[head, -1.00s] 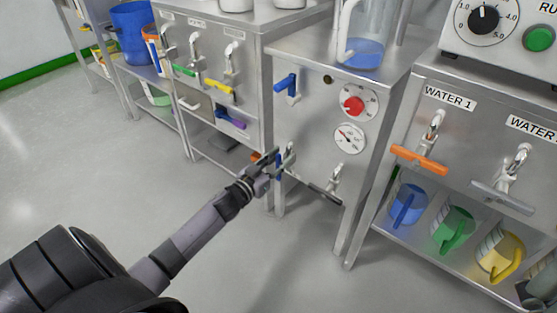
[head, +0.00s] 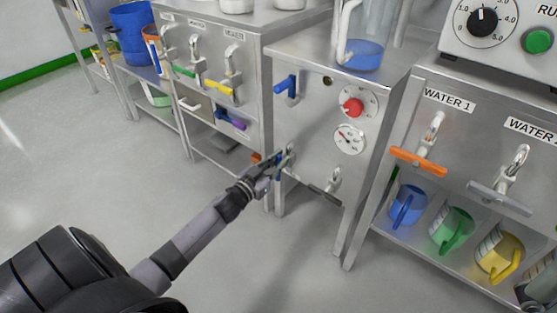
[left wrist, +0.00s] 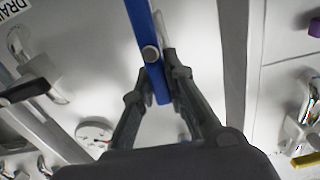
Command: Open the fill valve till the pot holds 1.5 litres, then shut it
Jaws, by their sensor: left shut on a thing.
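My left gripper (head: 271,166) is shut on a blue valve lever (left wrist: 141,30) low on the front of a steel cabinet (head: 310,120). The lever runs between my two fingers (left wrist: 157,84) in the left wrist view, with a round pivot cap on it. The clear pot (head: 374,20) stands on top of the cabinet with a shallow layer of blue liquid (head: 362,55) in it. Its scale cannot be read here, and its top is cut off. A second valve with a blue handle (head: 286,84) sits higher on the same front. My right gripper is not in view.
A red knob (head: 352,106), a dial gauge (head: 349,139) and a dark-handled valve (head: 325,194) are on the same front. A WATER 1 tap with an orange handle (head: 418,161) and coloured jugs (head: 452,230) stand right. The floor (head: 90,170) at left is clear.

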